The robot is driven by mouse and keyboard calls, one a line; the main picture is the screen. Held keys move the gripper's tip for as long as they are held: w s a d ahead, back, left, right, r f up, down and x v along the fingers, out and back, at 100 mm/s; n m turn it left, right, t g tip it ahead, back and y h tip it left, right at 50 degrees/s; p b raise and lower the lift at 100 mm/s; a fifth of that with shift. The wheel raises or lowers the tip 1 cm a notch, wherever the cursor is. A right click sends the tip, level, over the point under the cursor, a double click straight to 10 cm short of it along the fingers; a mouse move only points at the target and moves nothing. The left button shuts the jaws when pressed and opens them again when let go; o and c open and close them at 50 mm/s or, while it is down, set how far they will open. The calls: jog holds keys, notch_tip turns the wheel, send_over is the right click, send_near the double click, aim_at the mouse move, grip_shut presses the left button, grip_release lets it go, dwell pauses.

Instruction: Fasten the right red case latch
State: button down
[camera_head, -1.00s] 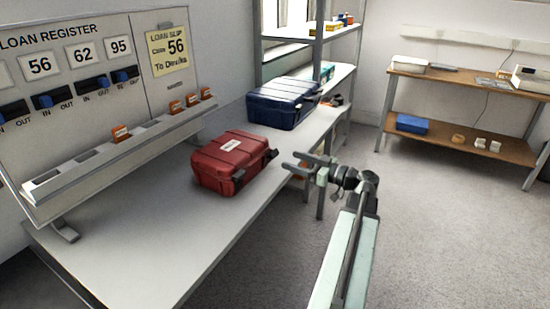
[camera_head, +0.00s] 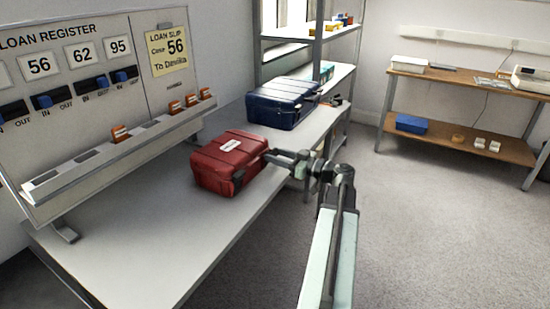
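The red case (camera_head: 222,165) lies closed on the grey bench, with a white label on its lid. A dark latch (camera_head: 238,177) shows on its front face toward the near corner. My gripper (camera_head: 270,157) is at the right end of that front face, close to or touching the case. It covers the right latch, so I cannot see whether that latch is up or down. The fingertips are small and overlap the dark case parts, so their gap is unclear. I see nothing held.
The blue case (camera_head: 283,103) stands behind the red one on the bench (camera_head: 130,250). The loan register board (camera_head: 80,90) with its ledge of orange tags rises at the left. Shelving (camera_head: 314,75) stands behind. The floor at the right is clear up to a wooden shelf unit (camera_head: 460,130).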

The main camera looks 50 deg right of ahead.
jog(key=shift+r+g+p, duration=0.3)
jog(key=shift+r+p, duration=0.25)
jog(key=shift+p, duration=0.65)
jog(key=shift+w+r+g+p, duration=0.1)
jog(key=shift+r+g+p, duration=0.25)
jog(key=shift+p, duration=0.7)
jog(key=shift+f+g+h+p, duration=0.1)
jog(key=shift+g+h+p, duration=0.3)
jog(key=shift+p, duration=0.3)
jog(key=shift+w+f+g+p, duration=0.1)
jog(key=shift+f+g+p, duration=0.1)
jog(key=shift+g+p, duration=0.4)
jog(key=shift+f, duration=0.25)
jog(key=c, duration=0.9)
grip_release()
jog(key=shift+o, duration=0.2)
